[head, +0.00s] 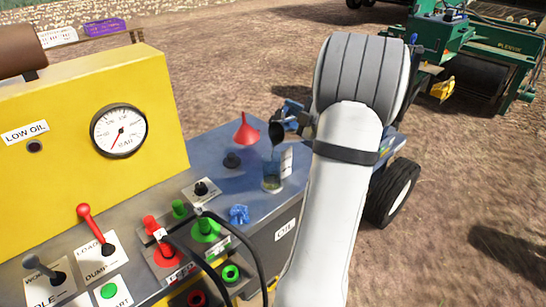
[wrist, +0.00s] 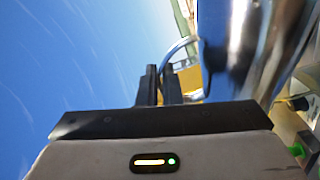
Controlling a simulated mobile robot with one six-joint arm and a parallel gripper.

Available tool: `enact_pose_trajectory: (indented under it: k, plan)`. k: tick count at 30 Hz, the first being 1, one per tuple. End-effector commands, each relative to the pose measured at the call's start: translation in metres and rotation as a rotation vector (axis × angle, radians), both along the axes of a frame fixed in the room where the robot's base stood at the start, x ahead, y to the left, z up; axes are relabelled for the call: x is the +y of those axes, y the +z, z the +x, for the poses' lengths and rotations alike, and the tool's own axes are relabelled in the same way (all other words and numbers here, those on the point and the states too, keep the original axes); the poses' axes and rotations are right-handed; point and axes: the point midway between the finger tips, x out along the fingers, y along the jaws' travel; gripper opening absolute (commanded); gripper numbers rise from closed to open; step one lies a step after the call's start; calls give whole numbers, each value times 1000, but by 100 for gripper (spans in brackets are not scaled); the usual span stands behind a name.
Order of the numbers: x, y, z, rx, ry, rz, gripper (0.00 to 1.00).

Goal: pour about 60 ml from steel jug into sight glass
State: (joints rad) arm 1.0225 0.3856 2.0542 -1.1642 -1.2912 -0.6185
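The steel jug (head: 277,133) is tipped in the air above the sight glass (head: 272,182), its dark mouth towards the glass. A thin streak seems to run down from its lip to the glass. The clear glass stands on the blue deck and has some yellowish liquid low inside; its exact level is too small to read. My gripper (head: 297,119) is at the jug's right side, partly behind my arm. In the wrist view, the gripper's dark fingers (wrist: 161,84) are close together on the jug's curved handle, with the shiny jug (wrist: 245,45) beside them.
A red funnel (head: 246,130) and a dark cap (head: 232,160) are left of the jug. A blue wing knob (head: 239,214), green and red couplings and hoses are nearer me. A yellow gauge panel (head: 95,100) stands left. A white card (head: 286,163) is beside the glass.

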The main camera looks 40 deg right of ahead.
Motion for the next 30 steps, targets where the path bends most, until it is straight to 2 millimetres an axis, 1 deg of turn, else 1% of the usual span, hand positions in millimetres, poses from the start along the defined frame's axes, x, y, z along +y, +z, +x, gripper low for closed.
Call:
enact_pose_trajectory:
  k: [30]
  plan:
    - [5,4,0,-5,0,-53,0]
